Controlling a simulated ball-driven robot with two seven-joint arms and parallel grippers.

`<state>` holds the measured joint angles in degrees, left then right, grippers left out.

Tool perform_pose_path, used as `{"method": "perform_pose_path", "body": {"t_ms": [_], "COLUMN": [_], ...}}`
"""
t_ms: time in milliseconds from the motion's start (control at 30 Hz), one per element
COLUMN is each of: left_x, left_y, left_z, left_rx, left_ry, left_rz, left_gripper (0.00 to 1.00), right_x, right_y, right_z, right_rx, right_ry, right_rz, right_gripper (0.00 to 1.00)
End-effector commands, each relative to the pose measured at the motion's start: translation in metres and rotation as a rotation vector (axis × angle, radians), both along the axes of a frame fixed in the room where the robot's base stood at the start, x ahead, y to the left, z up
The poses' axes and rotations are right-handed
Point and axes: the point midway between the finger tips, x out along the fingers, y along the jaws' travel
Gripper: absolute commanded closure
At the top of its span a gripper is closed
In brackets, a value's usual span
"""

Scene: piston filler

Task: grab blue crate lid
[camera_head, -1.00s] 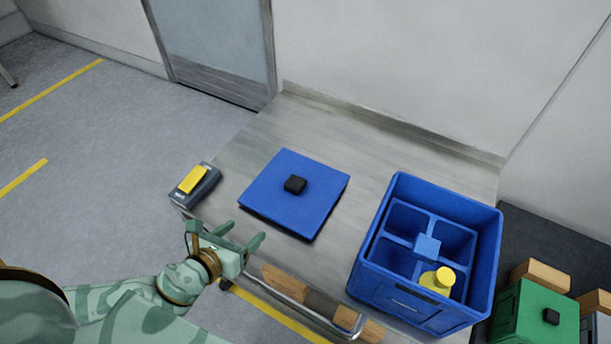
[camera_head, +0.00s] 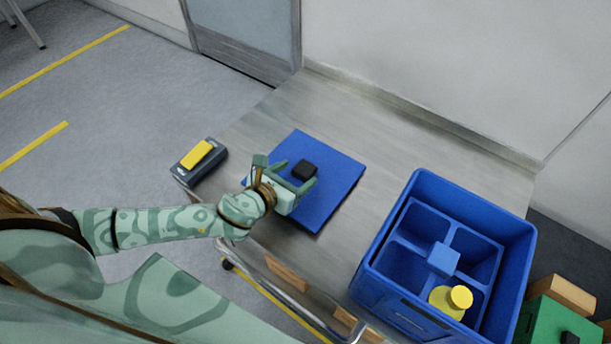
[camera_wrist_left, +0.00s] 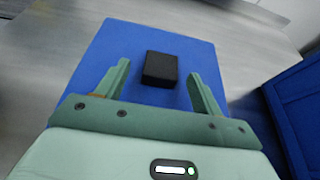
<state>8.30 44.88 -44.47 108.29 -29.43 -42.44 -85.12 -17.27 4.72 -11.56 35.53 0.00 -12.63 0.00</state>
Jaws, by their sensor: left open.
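The blue crate lid (camera_head: 338,188) lies flat on the metal table, with a black block-shaped knob (camera_head: 304,169) on its top. In the left wrist view the lid (camera_wrist_left: 117,42) fills the middle and its black knob (camera_wrist_left: 161,69) sits just beyond and between the fingertips. My left gripper (camera_head: 297,172) is open and empty over the near left part of the lid, its fingers pointing at the knob; the left wrist view also shows its two spread fingers (camera_wrist_left: 158,78). I cannot tell whether the fingers touch the knob. My right gripper is not in view.
A blue crate (camera_head: 420,318) stands right of the lid, with compartments, a blue centre block (camera_head: 443,259) and a yellow-capped bottle (camera_head: 459,298) in it. A dark device with a yellow top (camera_head: 197,154) is at the table's left corner. The metal table (camera_head: 380,150) is bare behind the lid.

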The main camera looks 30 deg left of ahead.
Motion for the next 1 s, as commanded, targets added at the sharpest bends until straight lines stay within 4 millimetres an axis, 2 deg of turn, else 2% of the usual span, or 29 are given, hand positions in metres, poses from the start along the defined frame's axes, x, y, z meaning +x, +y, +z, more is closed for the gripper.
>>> {"method": "perform_pose_path", "body": {"t_ms": [100, 200, 467, 500, 700, 933, 1000], "left_x": [0.021, 0.032, 0.038, 0.038, 0.037, 0.038, 0.038], "left_y": [-0.005, -0.006, -0.007, -0.007, -0.007, -0.007, -0.007], "left_z": [-0.007, -0.013, -0.012, -0.012, -0.012, -0.011, -0.005], "left_rx": [-0.002, 0.000, -0.001, -0.001, -0.001, -0.001, -0.001], "left_ry": [-0.002, 0.001, 0.001, 0.001, 0.001, -0.001, -0.002], "left_rz": [0.001, 0.000, 0.000, 0.000, 0.000, 0.000, 0.000], "left_gripper": [0.33, 0.33, 0.33, 0.35, 0.87, 0.87, 0.87], "right_x": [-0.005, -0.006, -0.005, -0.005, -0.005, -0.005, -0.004], "right_y": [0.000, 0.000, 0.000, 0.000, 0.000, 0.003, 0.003], "right_z": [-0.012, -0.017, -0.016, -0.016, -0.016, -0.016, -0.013], "right_rx": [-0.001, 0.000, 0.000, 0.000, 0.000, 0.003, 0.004], "right_ry": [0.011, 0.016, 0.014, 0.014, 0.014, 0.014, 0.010], "right_rz": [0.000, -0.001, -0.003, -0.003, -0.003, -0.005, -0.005], "right_gripper": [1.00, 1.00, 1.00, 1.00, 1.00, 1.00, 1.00]}}
